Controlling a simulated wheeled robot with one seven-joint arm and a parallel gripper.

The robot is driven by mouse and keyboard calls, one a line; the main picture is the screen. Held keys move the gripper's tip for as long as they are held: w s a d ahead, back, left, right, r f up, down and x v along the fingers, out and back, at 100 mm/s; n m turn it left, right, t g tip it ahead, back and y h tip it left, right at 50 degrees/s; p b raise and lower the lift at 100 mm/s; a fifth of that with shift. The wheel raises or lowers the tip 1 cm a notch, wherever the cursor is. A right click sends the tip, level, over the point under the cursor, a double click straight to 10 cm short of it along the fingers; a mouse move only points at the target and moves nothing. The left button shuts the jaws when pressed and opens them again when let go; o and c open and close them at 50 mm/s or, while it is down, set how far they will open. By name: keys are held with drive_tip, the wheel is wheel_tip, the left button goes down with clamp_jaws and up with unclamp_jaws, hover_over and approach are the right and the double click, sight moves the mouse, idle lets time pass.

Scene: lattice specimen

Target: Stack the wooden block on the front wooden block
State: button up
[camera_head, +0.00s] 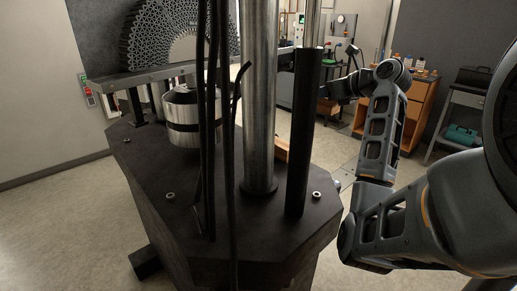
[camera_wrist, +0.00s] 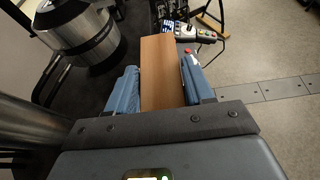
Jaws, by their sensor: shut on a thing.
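In the wrist view my gripper (camera_wrist: 160,82) has its blue-padded fingers shut on both sides of a long, reddish-brown wooden block (camera_wrist: 161,58). In the head view my arm reaches in from the right, and its end is largely hidden behind the dark post, so the grip cannot be made out there. A small piece of wood (camera_head: 282,150) shows between the steel column and the dark post, by the far edge of the black machine base. Most of it is hidden, and I cannot tell which block it is. No second block shows clearly in the wrist view.
The black machine base (camera_head: 150,165) carries a thick steel column (camera_head: 260,100), a dark post (camera_head: 304,135), hanging cables and a metal cylinder (camera_head: 190,115). The cylinder also shows in the wrist view (camera_wrist: 80,32). A control panel (camera_wrist: 185,30) lies beyond the held block. Floor is open at right.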

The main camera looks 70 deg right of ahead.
drive_tip(key=w+a+f, duration=0.1)
drive_tip(key=w+f, duration=0.1)
drive_tip(key=w, duration=0.1)
drive_tip(key=w+a+f, duration=0.1)
drive_tip(key=w+f, duration=0.1)
drive_tip(key=w, duration=0.2)
drive_tip(key=w+a+f, duration=0.2)
drive_tip(key=w+f, duration=0.1)
drive_tip(key=shift+w+p, duration=0.3)
drive_tip(key=shift+w, duration=0.1)
drive_tip(key=shift+f, duration=1.95)
drive_tip(key=shift+f, duration=0.1)
drive_tip(key=o, duration=1.1)
drive_tip(key=shift+s+a+r, duration=0.15)
drive_tip(key=shift+s+r, duration=0.05)
drive_tip(key=v, duration=1.1)
drive_tip(key=shift+s, duration=0.2)
